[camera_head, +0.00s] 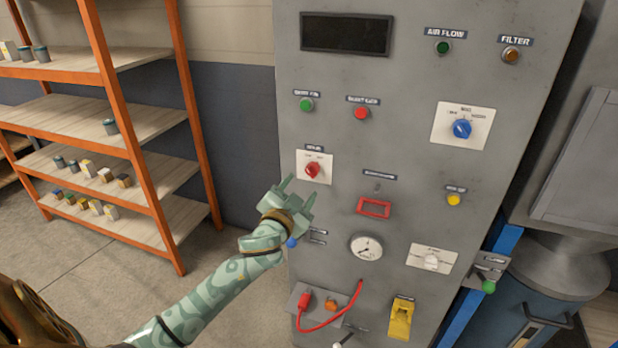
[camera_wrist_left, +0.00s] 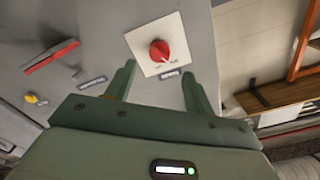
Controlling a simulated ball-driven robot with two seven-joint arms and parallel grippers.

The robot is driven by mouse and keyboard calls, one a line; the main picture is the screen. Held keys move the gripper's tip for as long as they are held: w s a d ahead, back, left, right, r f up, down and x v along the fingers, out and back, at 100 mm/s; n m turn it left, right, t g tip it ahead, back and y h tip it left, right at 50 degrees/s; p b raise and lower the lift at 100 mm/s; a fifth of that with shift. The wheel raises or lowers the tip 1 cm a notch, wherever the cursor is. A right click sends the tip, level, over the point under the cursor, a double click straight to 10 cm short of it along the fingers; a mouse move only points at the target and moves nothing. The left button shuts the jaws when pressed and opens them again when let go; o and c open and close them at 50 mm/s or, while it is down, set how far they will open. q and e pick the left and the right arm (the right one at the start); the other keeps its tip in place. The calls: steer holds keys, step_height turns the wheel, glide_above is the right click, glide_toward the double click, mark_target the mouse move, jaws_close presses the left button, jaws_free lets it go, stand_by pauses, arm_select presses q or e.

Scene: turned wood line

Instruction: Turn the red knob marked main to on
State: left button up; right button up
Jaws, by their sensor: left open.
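The red knob (camera_head: 312,170) sits on a white square plate on the grey panel (camera_head: 335,225), under a small dark label. It also shows in the left wrist view (camera_wrist_left: 159,50), ahead of the fingers and between their lines. The lettering on its plate is too small to read surely. My left gripper (camera_head: 299,188) is open and empty, just below and left of the knob in the head view. Its two fingers also show in the left wrist view (camera_wrist_left: 158,82), apart from the knob. My right gripper is not in view.
A green button (camera_head: 306,104) and a red button (camera_head: 361,113) sit above the knob. A red rectangular frame (camera_head: 374,207) and a gauge (camera_head: 366,247) are to the lower right. A red cable (camera_head: 335,322) loops below. Orange shelving (camera_head: 125,115) stands left.

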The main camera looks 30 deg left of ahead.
mark_target(310, 174)
arm_select(q)
steer(key=b+x, duration=0.1)
steer(key=x, duration=0.5)
steer(key=shift+w, duration=0.25)
steer(key=c, duration=1)
